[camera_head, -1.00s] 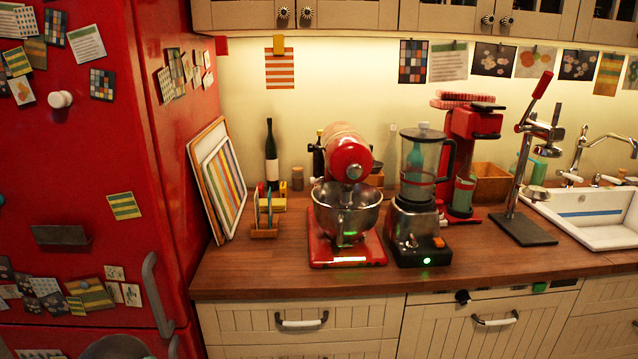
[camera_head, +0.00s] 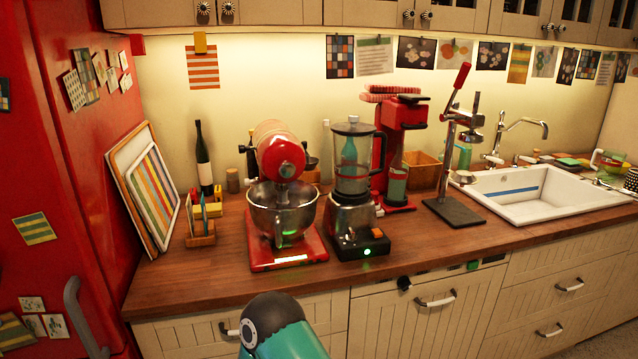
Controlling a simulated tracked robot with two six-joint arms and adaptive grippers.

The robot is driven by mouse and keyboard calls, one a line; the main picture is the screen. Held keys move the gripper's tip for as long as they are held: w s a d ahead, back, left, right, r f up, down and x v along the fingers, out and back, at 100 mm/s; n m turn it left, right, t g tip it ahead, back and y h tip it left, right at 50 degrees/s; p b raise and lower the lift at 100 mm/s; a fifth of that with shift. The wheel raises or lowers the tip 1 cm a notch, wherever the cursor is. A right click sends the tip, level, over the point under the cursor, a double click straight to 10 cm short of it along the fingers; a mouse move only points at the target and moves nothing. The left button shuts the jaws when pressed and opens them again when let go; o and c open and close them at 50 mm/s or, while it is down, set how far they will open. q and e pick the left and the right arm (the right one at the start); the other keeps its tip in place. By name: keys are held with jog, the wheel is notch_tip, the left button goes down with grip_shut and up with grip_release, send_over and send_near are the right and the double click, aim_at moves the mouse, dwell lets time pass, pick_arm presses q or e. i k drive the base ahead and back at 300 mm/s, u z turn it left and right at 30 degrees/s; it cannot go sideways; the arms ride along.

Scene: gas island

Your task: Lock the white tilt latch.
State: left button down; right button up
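A red stand mixer (camera_head: 280,158) stands on the wooden counter. Its head is over a steel bowl (camera_head: 283,206), and its red base (camera_head: 305,250) has a lit strip at the front. The white tilt latch cannot be made out clearly in this view; the mixer's rear neck is largely hidden behind the head and bowl. Neither of my grippers is in view. Only a teal arm link of mine with a dark cap shows at the bottom, in front of the counter and below the mixer.
A blender (camera_head: 354,170) with a green light stands close right of the mixer. Beyond it are a red machine (camera_head: 400,140), a lever press (camera_head: 455,165) and a white sink (camera_head: 560,195). Left are a small wooden rack (camera_head: 201,238) and leaning boards (camera_head: 150,190). The front counter strip is clear.

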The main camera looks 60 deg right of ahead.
aim_at(247, 181)
jog(key=u, duration=5.15)
jog(key=k, duration=0.65)
jog(key=z, duration=5.9)
jog(key=k, duration=0.6)
jog(key=z, duration=0.05)
